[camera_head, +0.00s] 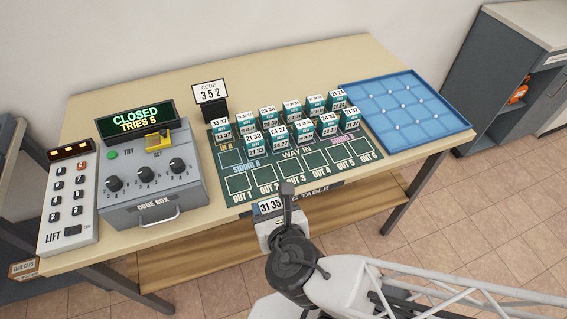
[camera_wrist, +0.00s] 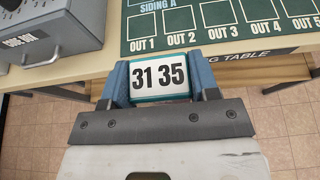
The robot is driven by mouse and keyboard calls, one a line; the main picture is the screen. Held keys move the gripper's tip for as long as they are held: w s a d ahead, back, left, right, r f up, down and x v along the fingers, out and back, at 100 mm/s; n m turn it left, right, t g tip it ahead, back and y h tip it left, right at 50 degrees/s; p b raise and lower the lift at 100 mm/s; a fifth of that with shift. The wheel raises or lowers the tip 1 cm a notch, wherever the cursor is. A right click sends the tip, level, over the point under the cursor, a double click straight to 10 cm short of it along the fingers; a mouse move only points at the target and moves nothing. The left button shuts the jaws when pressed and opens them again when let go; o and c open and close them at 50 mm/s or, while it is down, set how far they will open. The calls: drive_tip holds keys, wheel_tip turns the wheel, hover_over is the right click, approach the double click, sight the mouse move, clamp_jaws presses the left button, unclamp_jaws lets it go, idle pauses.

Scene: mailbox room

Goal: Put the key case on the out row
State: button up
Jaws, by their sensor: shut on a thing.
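My gripper (camera_head: 272,213) is shut on a small white-and-teal case (camera_wrist: 158,78) marked "31 35", gripped between blue fingers in the wrist view. The held case is at the front edge of the table, in front of the out row. The out row (camera_head: 300,177) is the line of outlined squares along the front of the dark green mat, labelled OUT 1 to OUT 6. Its squares look empty. Several similar numbered cases (camera_head: 278,136) stand upright in rows on the mat behind it. The pictures do not show which case is the key case.
A grey code box (camera_head: 150,187) reading "CLOSED, TRIES 5" and a lift keypad (camera_head: 69,200) stand on the left. A blue gridded tray (camera_head: 405,103) lies at the right. A wooden shelf (camera_head: 220,255) is below the table.

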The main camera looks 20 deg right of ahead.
drive_tip(key=shift+w+a+f, duration=0.1)
drive_tip(key=shift+w+a, duration=0.1)
drive_tip(key=shift+w, duration=0.45)
drive_tip(key=shift+w+a+f, duration=0.1)
drive_tip(key=shift+w+a, duration=0.05)
drive_tip(key=shift+w, duration=0.5)
drive_tip(key=w+a, duration=0.1)
drive_tip(key=w, duration=0.3)
drive_tip(key=w+a, duration=0.1)
drive_tip(key=w, duration=0.3)
drive_tip(key=w+a+f, duration=0.1)
drive_tip(key=w, duration=0.3)
drive_tip(key=shift+w+a, duration=0.4)
drive_tip(key=shift+f, duration=0.15)
drive_tip(key=shift+f, duration=1.65)
drive_tip(key=shift+f, duration=0.1)
drive_tip(key=o, duration=1)
drive_tip(key=shift+c, duration=0.2)
